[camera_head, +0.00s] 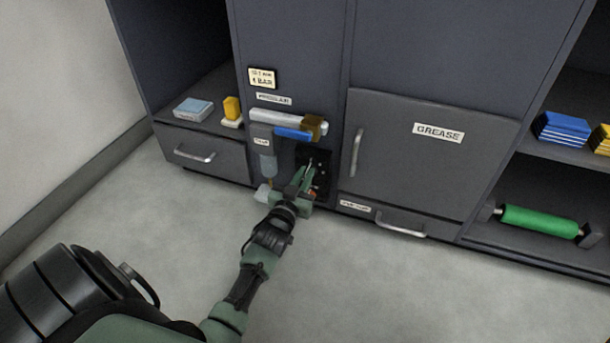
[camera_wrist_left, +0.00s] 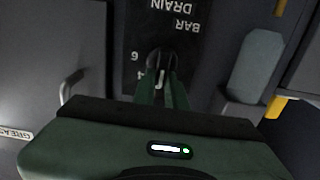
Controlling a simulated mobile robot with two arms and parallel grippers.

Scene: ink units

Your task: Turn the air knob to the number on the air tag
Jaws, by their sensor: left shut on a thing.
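The air tag (camera_head: 262,78) is a cream plate high on the narrow middle cabinet; its lower line looks like "4 BAR". Below it, a black panel (camera_head: 322,158) sits in a recess. In the left wrist view the panel (camera_wrist_left: 172,32) shows upside-down "BAR" and "DRAIN" and the numbers 6 and 4. My left gripper (camera_head: 308,172) reaches the panel. In the left wrist view its fingers (camera_wrist_left: 161,80) are shut on the dark air knob (camera_wrist_left: 158,58), whose pale pointer mark shows between them. The fingers partly hide the dial, so its exact setting is unclear. My right gripper is out of view.
A pale bar with a blue handle (camera_head: 293,134) sits just above the panel, and a grey bottle (camera_head: 267,165) hangs to its left. The GREASE door (camera_head: 430,150) is closed on the right. A green roller (camera_head: 538,221) lies on the right shelf. The floor in front is clear.

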